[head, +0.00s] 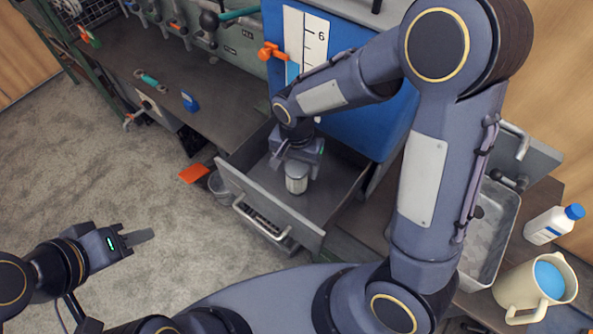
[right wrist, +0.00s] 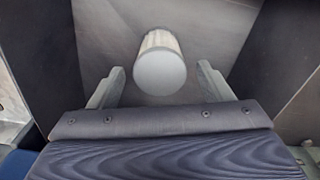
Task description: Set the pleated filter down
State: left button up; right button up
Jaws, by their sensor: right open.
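The pleated filter (head: 297,179), a small pale cylinder with a plain end cap, stands in the open drawer (head: 228,178). In the right wrist view the filter (right wrist: 160,68) shows beyond and between my two finger tips, with a gap on each side. My right gripper (head: 291,160) reaches down into the drawer beside the filter. Its fingers (right wrist: 160,82) are apart and hold nothing. My left gripper (head: 140,237) is over the floor at the left, away from the drawer.
A blue tank (head: 345,48) with a level scale rises behind the drawer. An orange-handled valve (head: 272,52) sits beside it. A metal tray (head: 490,235), a jug of blue liquid (head: 535,285) and a blue-capped bottle (head: 553,224) are at the right. The carpet at the left is mostly clear.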

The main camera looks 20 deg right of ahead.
pick_arm(q)
jog(key=shift+r+p, duration=0.35)
jog(key=shift+r, duration=0.1)
pick_arm(e)
notch_tip(320, 180, up, 7)
jog(key=s+d+r+n+t+y, duration=0.2)
jog(key=s+d+r+n, duration=0.1)
jog(key=s, duration=0.5)
jog(key=s+d+r+n+t+y, duration=0.1)
jog(key=s+d+r+n+t, duration=0.1)
jog(key=s+d+r, duration=0.3)
jog(key=s+d+t, duration=0.1)
jog(key=s, duration=0.2)
jog(key=shift+s+r+n+t+y, duration=0.2)
jog(key=shift+r+n+t+y, duration=0.1)
jog(key=shift+n+y, duration=0.1)
pick_arm(q)
notch_tip(320, 180, up, 4)
jog(key=p, duration=0.4)
jog(key=shift+r, duration=0.25)
pick_arm(e)
notch_tip(320, 180, up, 5)
jog(key=shift+f, duration=0.2)
pick_arm(q)
jog(key=shift+c, duration=0.2)
